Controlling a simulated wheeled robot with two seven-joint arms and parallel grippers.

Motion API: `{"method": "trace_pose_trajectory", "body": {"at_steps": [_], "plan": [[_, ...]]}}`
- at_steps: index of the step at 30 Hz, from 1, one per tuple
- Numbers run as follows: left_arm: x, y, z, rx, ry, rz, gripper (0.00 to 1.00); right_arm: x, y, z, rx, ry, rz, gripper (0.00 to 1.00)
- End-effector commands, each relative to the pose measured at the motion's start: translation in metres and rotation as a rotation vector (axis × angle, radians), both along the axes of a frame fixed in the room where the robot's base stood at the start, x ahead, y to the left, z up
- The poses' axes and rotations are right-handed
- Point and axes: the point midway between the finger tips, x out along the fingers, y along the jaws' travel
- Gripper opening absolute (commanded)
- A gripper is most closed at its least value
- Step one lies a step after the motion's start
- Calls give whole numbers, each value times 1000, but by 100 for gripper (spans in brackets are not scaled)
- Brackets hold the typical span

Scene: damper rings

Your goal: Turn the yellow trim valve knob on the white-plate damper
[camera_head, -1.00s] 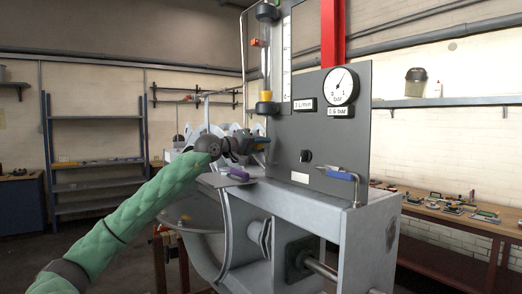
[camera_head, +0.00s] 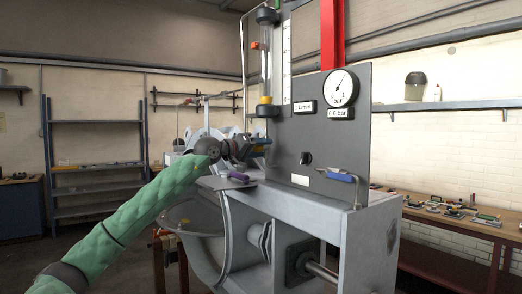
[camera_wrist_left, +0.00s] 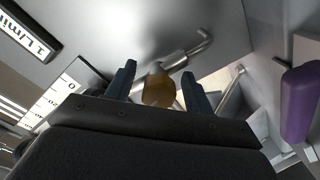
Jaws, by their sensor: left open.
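In the left wrist view an amber-yellow knob (camera_wrist_left: 158,91) sits on a metal valve fitting with a bent pipe (camera_wrist_left: 190,50). My left gripper (camera_wrist_left: 158,69) is open, with one finger on each side of the knob. Whether the fingers touch it is unclear. In the head view my left gripper (camera_head: 262,141) is beside the left edge of the dark panel (camera_head: 345,135), and I cannot make out this knob there. A small white plate (camera_head: 299,179) is on the lower panel. My right gripper is not in view.
A purple handle (camera_head: 238,177) lies below my left gripper; it also shows in the wrist view (camera_wrist_left: 299,100). A blue-handled lever (camera_head: 341,176) is at the panel's lower right. A gauge (camera_head: 340,88) and a sight tube (camera_head: 265,60) stand above.

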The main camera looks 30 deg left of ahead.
Motion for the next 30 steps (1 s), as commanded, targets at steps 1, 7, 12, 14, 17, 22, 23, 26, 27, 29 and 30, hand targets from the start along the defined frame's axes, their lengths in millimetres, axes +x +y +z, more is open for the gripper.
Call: {"method": "trace_pose_trajectory", "body": {"at_steps": [1,7,12,14,17,22,23,26,27,29,30], "plan": [[-1,1,-1,0,0,0,53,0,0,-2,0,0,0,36],[-8,3,-1,-1,-1,0,53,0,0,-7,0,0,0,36],[-13,5,-1,-1,-1,0,53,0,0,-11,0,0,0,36],[-14,6,0,-1,-1,0,53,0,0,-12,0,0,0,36],[-16,7,0,0,-1,1,53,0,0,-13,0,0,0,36],[-17,7,1,0,-1,1,53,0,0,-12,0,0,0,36],[-17,7,1,0,-1,1,53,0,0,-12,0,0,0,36],[-17,7,0,0,-1,1,53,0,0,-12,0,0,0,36],[-17,7,0,0,-1,1,53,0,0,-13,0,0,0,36],[-18,8,0,0,-1,1,53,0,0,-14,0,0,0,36],[-20,9,-1,0,-1,1,53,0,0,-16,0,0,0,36]]}}
